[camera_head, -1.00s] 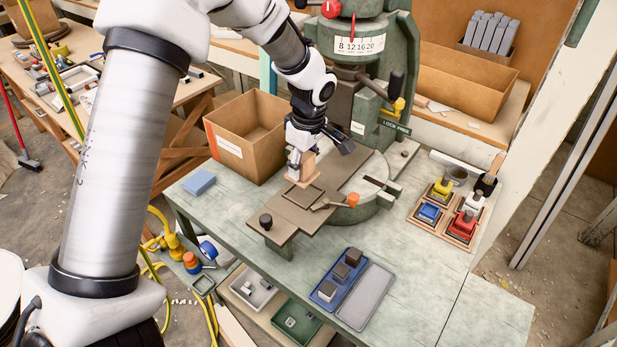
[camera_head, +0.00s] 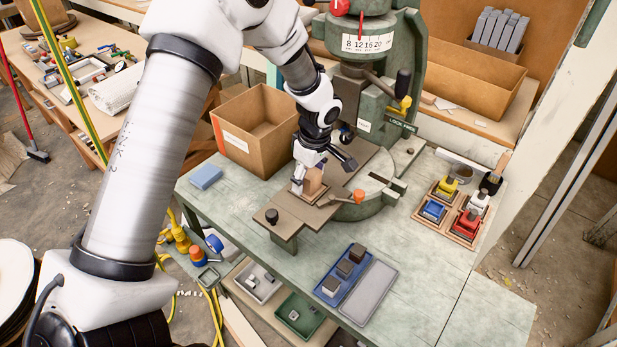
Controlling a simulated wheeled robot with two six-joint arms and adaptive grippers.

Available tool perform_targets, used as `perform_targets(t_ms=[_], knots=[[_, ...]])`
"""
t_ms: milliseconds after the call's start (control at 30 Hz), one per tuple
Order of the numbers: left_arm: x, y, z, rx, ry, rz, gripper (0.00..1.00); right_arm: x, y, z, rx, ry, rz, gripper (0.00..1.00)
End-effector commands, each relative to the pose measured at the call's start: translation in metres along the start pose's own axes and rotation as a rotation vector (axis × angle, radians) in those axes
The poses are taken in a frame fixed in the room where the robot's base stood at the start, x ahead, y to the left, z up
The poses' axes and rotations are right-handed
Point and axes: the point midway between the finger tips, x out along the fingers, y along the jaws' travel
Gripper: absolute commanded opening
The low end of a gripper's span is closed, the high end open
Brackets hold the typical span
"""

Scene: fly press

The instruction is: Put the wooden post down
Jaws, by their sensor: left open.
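The wooden post (camera_head: 314,184) is a small light-brown block. It stands upright on the brown plate (camera_head: 288,214) of the fly press, near the plate's shallow square recess. My left gripper (camera_head: 313,181) is open at the post, with one finger to its left and the other parts above and to its right. Whether a finger still touches the post cannot be told. The post's upper part is partly hidden by the gripper. My right gripper is out of view.
The green fly press (camera_head: 385,120) rises behind the plate. A cardboard box (camera_head: 245,140) stands left, beside a blue sponge (camera_head: 206,177). A blue tray (camera_head: 336,298) with dark blocks lies in front, and coloured stamps (camera_head: 434,211) sit right. Bench space between them is bare.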

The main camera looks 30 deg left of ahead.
Motion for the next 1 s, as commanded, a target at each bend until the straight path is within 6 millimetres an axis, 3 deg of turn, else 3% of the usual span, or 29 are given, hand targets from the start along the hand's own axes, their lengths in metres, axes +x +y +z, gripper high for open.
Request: perform_targets(t_ms=[500, 633, 1000], knots=[[-0.107, 0.001, 0.0, -0.001, 0.002, 0.004, 0.7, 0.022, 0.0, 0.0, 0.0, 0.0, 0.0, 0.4], [-0.116, 0.0, 0.0, 0.0, 0.001, 0.002, 0.7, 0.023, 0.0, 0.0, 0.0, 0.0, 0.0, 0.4], [-0.116, 0.0, 0.0, 0.0, 0.0, 0.001, 0.7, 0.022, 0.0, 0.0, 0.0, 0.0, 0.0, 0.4]])
